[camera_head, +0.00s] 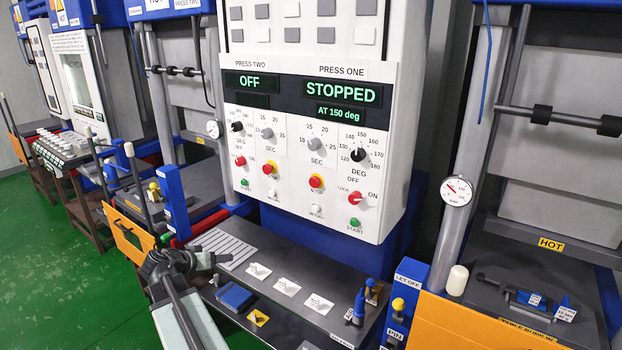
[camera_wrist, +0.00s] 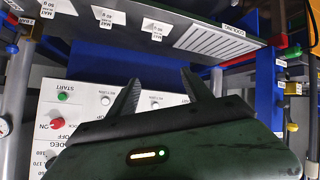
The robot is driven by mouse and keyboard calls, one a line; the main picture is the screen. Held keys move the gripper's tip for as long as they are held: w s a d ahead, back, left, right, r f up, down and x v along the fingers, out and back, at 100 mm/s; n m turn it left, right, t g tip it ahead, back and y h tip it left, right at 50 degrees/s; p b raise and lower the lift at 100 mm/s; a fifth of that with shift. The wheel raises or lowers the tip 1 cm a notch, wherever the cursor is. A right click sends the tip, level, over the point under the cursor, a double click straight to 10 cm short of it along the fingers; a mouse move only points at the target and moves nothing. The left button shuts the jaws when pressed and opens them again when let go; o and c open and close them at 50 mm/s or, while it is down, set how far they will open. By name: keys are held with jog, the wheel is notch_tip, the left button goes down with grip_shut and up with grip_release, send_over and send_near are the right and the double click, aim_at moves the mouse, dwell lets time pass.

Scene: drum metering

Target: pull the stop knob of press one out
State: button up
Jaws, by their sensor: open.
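The control panel (camera_head: 310,150) stands in the middle of the head view, with press two's controls on the left and press one's on the right. Press one's display (camera_head: 342,94) reads STOPPED, AT 150 deg. My gripper (camera_head: 208,262) is low and left of the panel, apart from the knob. In the wrist view its two fingers (camera_wrist: 161,82) are spread and empty, with the panel's lower edge behind; the stop knob is not visible there.
Press two's similar red stop knob (camera_head: 269,168) is close on the left. Press one's red lock knob (camera_head: 355,197) and green start button (camera_head: 355,222) are to the right. A dark shelf (camera_head: 290,250) with labelled cards and a blue-topped tool (camera_head: 359,305) lies below the panel.

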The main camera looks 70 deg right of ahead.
jog(key=s+d+r+m+g+h+p, duration=0.1)
jog(key=s+d+r+m+h, duration=0.1)
jog(key=s+d+r, duration=0.5)
jog(key=s+d+r+m+g+h, duration=0.25)
jog(key=s+d+r, duration=0.2)
jog(key=d, duration=0.45)
jog(key=m+h, duration=0.2)
send_near(313, 182)
jog(key=shift+y, duration=0.25)
jog(key=p+x, duration=0.1)
jog(key=x, duration=0.7)
jog(key=shift+d+r, duration=0.2)
jog(key=shift+d, duration=0.05)
grip_shut()
jog(key=shift+a, duration=0.1)
